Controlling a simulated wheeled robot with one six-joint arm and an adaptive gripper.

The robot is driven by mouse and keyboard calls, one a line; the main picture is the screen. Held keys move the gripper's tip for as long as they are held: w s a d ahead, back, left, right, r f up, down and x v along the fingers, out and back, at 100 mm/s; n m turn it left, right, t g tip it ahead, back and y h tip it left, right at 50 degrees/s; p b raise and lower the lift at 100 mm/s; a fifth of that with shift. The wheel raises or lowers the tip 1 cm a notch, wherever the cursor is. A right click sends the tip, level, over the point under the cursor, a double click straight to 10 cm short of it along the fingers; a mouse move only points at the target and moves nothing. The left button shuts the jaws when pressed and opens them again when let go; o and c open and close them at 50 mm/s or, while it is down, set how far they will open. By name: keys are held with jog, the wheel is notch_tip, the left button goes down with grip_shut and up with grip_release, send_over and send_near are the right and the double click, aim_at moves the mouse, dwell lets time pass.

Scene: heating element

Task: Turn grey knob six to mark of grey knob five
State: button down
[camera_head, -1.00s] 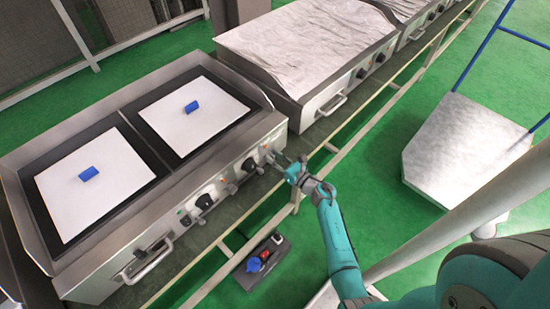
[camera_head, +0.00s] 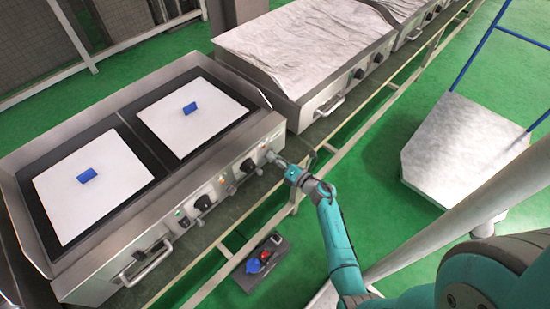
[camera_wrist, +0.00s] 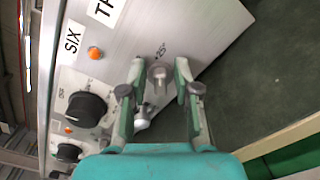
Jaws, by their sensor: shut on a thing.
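A small grey knob (camera_wrist: 159,80) sits at the right end of the steel front panel (camera_wrist: 190,30), between my two fingers in the wrist view. My gripper (camera_wrist: 160,66) is shut on it. In the head view my gripper (camera_head: 273,158) is at the right end of the cooker's front panel and hides this knob. A second small grey knob (camera_wrist: 142,122) shows beside the left finger in the wrist view, partly covered. The label SIX (camera_wrist: 72,40) is to the left, near an orange lamp (camera_wrist: 95,53). Knob pointer marks are too small to read.
Black knobs (camera_wrist: 85,108) stand on the same panel, left of my gripper. The cooker top holds two white plates, each with a blue block (camera_head: 87,175). A pale rail (camera_head: 222,246) runs in front. A dark box (camera_head: 262,262) lies below.

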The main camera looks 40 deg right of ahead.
jog(key=shift+f+m, duration=0.1)
jog(key=shift+m, duration=0.4)
jog(key=c, duration=1.2)
grip_release()
jog(key=shift+o, duration=0.2)
jog(key=s, duration=1.2)
jog(key=shift+d, duration=0.25)
